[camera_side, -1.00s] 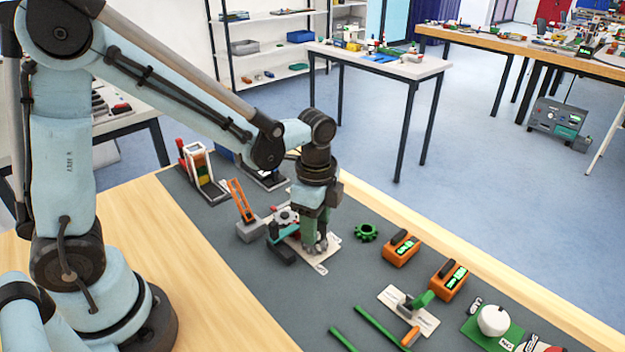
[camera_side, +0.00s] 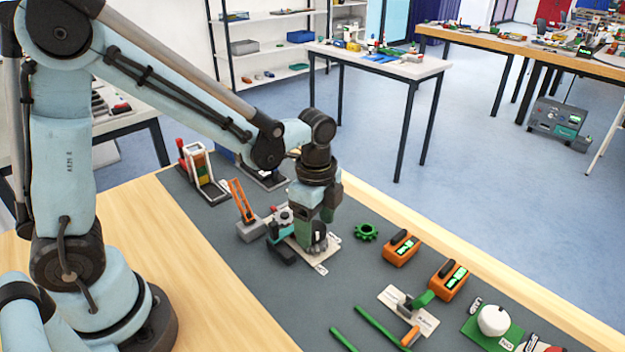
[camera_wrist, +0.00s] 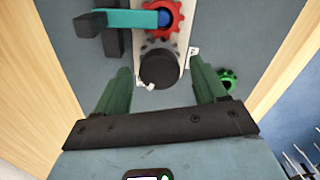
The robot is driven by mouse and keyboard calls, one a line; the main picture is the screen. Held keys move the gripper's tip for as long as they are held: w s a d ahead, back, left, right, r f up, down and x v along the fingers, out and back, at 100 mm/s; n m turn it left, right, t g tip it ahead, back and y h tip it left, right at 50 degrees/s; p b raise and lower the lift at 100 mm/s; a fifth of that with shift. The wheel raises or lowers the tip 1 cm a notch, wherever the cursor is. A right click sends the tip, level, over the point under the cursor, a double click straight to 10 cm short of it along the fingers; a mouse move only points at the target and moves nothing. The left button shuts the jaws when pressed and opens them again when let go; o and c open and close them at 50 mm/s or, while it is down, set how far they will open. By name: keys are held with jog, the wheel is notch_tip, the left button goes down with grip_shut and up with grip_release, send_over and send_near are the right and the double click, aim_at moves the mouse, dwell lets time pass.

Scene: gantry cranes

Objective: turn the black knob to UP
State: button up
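The black knob (camera_wrist: 159,66) is round and dark, with a small white mark at its lower edge, in the wrist view. It stands on a pale plate (camera_wrist: 182,8) with small white labels, too small to read. My gripper (camera_wrist: 161,65) is open, its green fingers on either side of the knob with a gap showing at each side. In the side view my gripper (camera_side: 316,236) points down over the plate (camera_side: 300,249) and hides most of the knob (camera_side: 318,243).
A teal crane arm (camera_wrist: 130,18) on a black base and a red gear (camera_wrist: 166,16) sit close beyond the knob. A loose green gear (camera_side: 366,232) lies to the right. Orange boxes (camera_side: 402,248) stand farther right. An orange-armed model (camera_side: 242,203) stands left.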

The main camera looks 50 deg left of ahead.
aim_at(315, 227)
jog(key=shift+r, duration=0.15)
notch_tip(315, 227, up, 12)
dwell(0.7)
jog(key=shift+s, duration=0.1)
dwell(0.4)
jog(key=s+a+n+t, duration=0.1)
jog(key=s+n+t, duration=0.1)
jog(key=n, duration=0.3)
jog(key=s+a+f+n+t, duration=0.1)
jog(key=s+a+n+t, duration=0.1)
jog(key=n, duration=0.3)
jog(key=s+a+f+n+t, duration=0.1)
jog(key=s+a+n+t, duration=0.1)
jog(key=n, duration=0.3)
jog(key=shift+s+f+t, duration=0.2)
jog(key=shift+s+t, duration=0.05)
jog(key=shift+t, duration=0.35)
